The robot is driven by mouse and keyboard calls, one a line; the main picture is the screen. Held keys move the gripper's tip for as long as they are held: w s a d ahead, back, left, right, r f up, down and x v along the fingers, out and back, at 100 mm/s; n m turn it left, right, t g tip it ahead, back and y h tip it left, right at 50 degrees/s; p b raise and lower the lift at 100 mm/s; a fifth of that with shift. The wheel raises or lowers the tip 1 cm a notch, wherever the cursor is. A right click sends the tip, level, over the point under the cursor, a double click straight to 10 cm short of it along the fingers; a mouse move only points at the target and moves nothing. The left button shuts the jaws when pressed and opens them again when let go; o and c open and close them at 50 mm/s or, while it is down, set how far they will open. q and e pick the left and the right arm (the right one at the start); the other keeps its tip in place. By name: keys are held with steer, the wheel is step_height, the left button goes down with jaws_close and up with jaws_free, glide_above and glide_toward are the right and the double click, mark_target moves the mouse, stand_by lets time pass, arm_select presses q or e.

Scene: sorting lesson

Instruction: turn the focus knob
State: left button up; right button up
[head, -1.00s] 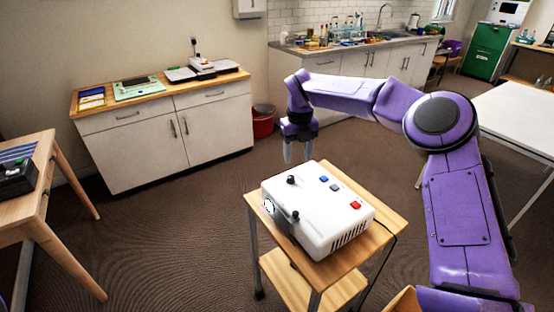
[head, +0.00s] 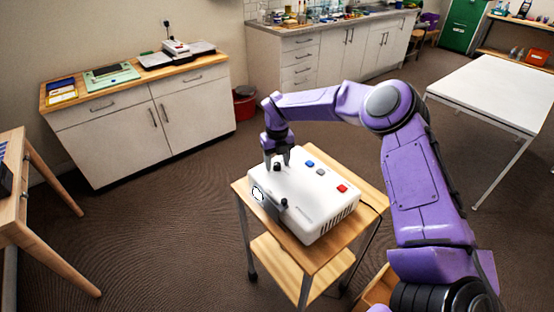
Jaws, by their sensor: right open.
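A white projector-like box (head: 310,210) stands on a small wooden cart (head: 360,212). A black knob (head: 277,167) sits on its top near the far left corner. A second black knob (head: 284,202) is on its near side, by the round lens (head: 257,194). No label shows which one is the focus knob. My purple right arm reaches over from the right, and its right gripper (head: 277,161) points down at the top knob. Its fingers are open, one on each side of the knob; I cannot tell if they touch it. My left gripper is out of view.
Blue (head: 309,163), grey (head: 320,172) and red (head: 342,188) buttons line the box's top, right of the knob. A wooden table (head: 22,200) stands at left, a white table (head: 495,92) at right. A cabinet (head: 140,125) and red bin (head: 245,103) stand behind; the floor between is clear.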

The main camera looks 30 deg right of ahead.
steer(key=shift+s+r, duration=0.1)
jaws_close()
steer(key=f+m+b, duration=0.1)
steer(key=b, duration=0.1)
steer(key=shift+m+b, duration=0.3)
steer(key=shift+b, duration=0.1)
steer(key=shift+r+m+b, duration=0.15)
steer(key=shift+m+b, duration=0.2)
steer(key=shift+m, duration=0.15)
steer(key=shift+r, duration=0.3)
jaws_free()
